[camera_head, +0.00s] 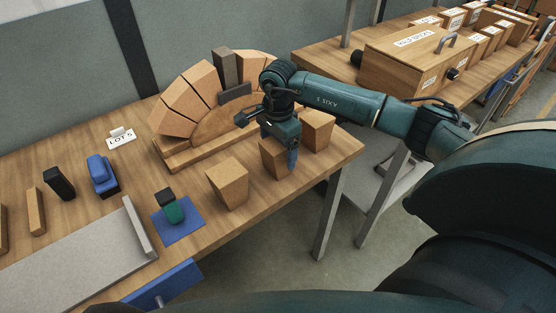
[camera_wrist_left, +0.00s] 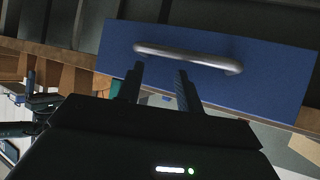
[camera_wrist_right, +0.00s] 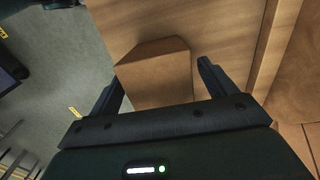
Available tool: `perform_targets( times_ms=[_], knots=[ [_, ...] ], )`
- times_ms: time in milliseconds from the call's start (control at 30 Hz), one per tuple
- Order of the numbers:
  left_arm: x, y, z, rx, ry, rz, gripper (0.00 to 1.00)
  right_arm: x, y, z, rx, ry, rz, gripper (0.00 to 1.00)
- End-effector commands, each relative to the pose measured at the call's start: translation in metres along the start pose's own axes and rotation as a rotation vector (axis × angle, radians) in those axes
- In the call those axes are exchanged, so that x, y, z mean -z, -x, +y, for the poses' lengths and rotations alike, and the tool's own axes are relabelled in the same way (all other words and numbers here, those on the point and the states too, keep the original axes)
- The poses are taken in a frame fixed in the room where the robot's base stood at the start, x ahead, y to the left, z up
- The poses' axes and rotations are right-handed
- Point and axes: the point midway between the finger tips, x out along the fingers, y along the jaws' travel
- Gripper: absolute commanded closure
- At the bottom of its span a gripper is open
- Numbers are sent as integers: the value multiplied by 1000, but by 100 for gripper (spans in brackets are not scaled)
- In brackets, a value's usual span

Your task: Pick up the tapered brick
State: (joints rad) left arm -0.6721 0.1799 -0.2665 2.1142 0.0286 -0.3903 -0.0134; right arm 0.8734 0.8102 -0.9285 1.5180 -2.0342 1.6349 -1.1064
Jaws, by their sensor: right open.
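Three tapered bricks stand in a row along the table's front right: a near one (camera_head: 228,183), a middle one (camera_head: 272,160) and a far one (camera_head: 317,128). My right gripper (camera_head: 280,148) is open and lowered at the middle brick, with a finger in front of it. In the right wrist view, a brick (camera_wrist_right: 155,75) sits between the spread fingers (camera_wrist_right: 160,68), with a visible gap on the right; contact on the left is unclear. My left gripper (camera_wrist_left: 160,70) is open and empty, its fingers near the handle (camera_wrist_left: 188,57) of a blue drawer (camera_wrist_left: 260,75).
A wooden arch form (camera_head: 190,150) carrying several bricks stands behind the row. A green-and-black object (camera_head: 170,206) sits on a blue mat (camera_head: 180,235). A grey tray (camera_head: 75,270) lies at the left. The table's edge is close to the row.

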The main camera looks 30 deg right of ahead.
Motion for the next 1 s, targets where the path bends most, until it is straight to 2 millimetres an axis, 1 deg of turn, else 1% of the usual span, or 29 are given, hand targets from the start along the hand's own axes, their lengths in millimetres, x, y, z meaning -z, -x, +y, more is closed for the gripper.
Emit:
perform_targets(
  times_ms=[167, 833, 867, 1000],
  knots=[
    [2, 1, 2, -6, -5, 3, 64, 0, 2, 0, 1, 0, 0, 17],
    [0, 0, -3, 3, -7, -1, 64, 0, 2, 0, 1, 0, 0, 72],
    [1, 0, -3, 3, -6, 0, 64, 0, 2, -1, 3, -1, -1, 73],
    [1, 0, -2, 4, -2, 1, 64, 0, 2, -1, 3, -1, -1, 73]
  ],
)
